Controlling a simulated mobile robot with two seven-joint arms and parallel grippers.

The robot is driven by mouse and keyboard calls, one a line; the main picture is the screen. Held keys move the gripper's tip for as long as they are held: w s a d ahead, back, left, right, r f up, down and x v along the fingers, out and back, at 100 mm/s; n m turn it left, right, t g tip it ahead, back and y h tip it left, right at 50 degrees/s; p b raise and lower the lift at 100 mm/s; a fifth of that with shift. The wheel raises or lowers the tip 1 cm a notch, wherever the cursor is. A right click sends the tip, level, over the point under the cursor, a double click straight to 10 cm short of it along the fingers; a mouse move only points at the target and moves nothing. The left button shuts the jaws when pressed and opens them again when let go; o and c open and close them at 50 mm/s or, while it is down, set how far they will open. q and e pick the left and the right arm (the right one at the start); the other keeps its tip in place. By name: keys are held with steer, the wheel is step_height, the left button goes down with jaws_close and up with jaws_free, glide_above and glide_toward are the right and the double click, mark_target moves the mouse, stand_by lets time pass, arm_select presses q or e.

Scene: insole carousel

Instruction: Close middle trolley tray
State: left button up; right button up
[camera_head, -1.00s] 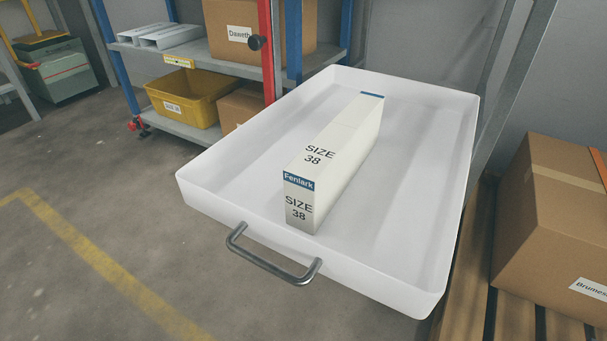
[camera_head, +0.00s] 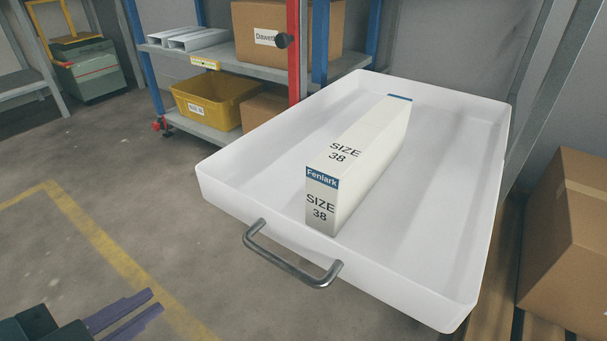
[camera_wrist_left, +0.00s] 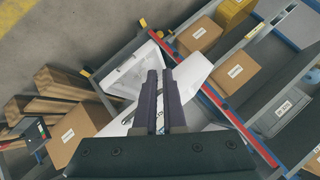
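The white trolley tray (camera_head: 440,295) is pulled out toward me, with a metal bar handle (camera_head: 290,262) on its near wall. A white Fenlark SIZE 38 box (camera_head: 350,165) lies in it. My left gripper (camera_head: 150,302) is at the bottom left of the head view, apart from the handle and to its left. In the left wrist view its two purple fingers (camera_wrist_left: 160,78) point toward the white tray (camera_wrist_left: 195,72), with an empty gap between them. The fingers and wrist hide part of the tray there. My right gripper is not in view.
A blue-and-red shelf rack with a yellow bin (camera_head: 212,100) and cardboard boxes stands behind the tray on the left. A large cardboard box (camera_head: 575,235) on wooden slats is close on the right. The floor at left, with a yellow line (camera_head: 95,235), is clear.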

arm_select(q)
steer(key=m+t, duration=0.1)
steer(key=m, duration=0.1)
steer(key=w+d+f+m+t+h+b, duration=0.1)
steer(key=d+m+t+h, duration=0.1)
steer(key=m, duration=0.1)
steer(key=shift+w+d+f+m, duration=0.1)
steer(key=shift+w+f+m, duration=0.05)
steer(key=shift+m, duration=0.15)
jaws_close()
steer(key=m+t+h+b, duration=0.2)
steer(key=m+h+b, duration=0.4)
steer(key=m, duration=0.2)
glide_toward(301, 227)
steer(key=x, duration=0.5)
steer(key=shift+w+d+f, duration=0.15)
steer(key=shift+w+f, duration=0.05)
steer(key=shift+w, duration=0.05)
steer(key=shift+w+d+r, duration=0.1)
steer(key=shift+w+d, duration=0.2)
steer(key=shift+w, duration=0.25)
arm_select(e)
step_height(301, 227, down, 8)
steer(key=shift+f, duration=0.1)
